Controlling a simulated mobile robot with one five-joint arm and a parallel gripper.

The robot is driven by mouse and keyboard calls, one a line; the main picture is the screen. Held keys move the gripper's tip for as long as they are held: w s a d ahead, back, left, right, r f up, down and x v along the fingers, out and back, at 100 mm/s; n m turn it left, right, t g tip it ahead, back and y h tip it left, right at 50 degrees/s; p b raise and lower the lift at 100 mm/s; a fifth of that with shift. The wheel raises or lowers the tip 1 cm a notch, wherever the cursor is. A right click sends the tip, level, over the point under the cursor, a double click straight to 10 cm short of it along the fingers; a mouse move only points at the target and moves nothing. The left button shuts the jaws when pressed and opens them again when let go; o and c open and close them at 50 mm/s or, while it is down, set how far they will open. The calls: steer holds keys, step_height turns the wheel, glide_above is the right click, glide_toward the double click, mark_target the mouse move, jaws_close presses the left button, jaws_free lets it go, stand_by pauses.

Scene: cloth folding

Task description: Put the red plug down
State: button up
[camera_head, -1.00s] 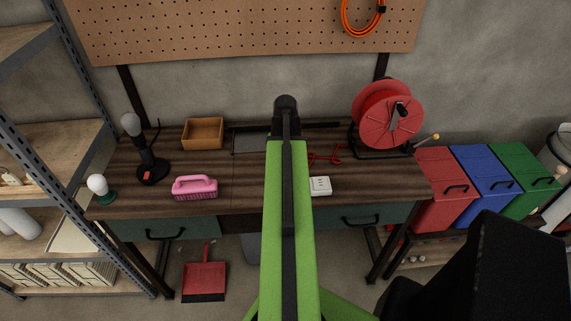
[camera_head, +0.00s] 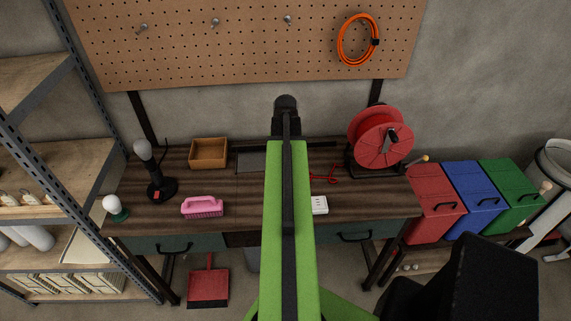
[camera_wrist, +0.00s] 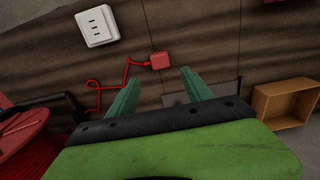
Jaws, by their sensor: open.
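The red plug (camera_wrist: 160,60) lies on the dark wooden workbench in the wrist view, at the end of a thin red cord (camera_wrist: 98,86). My gripper (camera_wrist: 157,80) is open, its two green fingers spread apart. The plug shows just beyond the fingertips, in line with the gap, and nothing is seen between the fingers. In the head view my arm hides the plug, and only part of the red cord (camera_head: 325,179) shows to its right. My gripper (camera_head: 285,103) appears there only as the dark far end of the arm, over the back of the bench.
A white socket (camera_wrist: 97,26) lies near the plug. A red cable reel (camera_head: 380,140) stands at the bench's right. A wooden box (camera_head: 208,153), pink brush (camera_head: 202,207) and lamp (camera_head: 152,170) occupy the left. The front middle of the bench (camera_head: 245,205) is mostly clear.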

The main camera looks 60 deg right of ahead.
step_height(320, 180, up, 2)
steer(key=shift+r+p, duration=0.15)
steer(key=shift+p, duration=0.3)
steer(key=w+a+n, duration=0.5)
steer(key=w+a, duration=1.2)
steer(key=a, duration=0.4)
steer(key=w+a+n, duration=0.2)
steer(key=a+n, duration=0.1)
steer(key=a, duration=1.2)
steer(key=w+a+n, duration=0.2)
steer(key=a, duration=1.2)
steer(key=shift+w+a+n, duration=0.3)
steer(key=shift+a+n, duration=0.05)
steer(key=shift+n, duration=0.05)
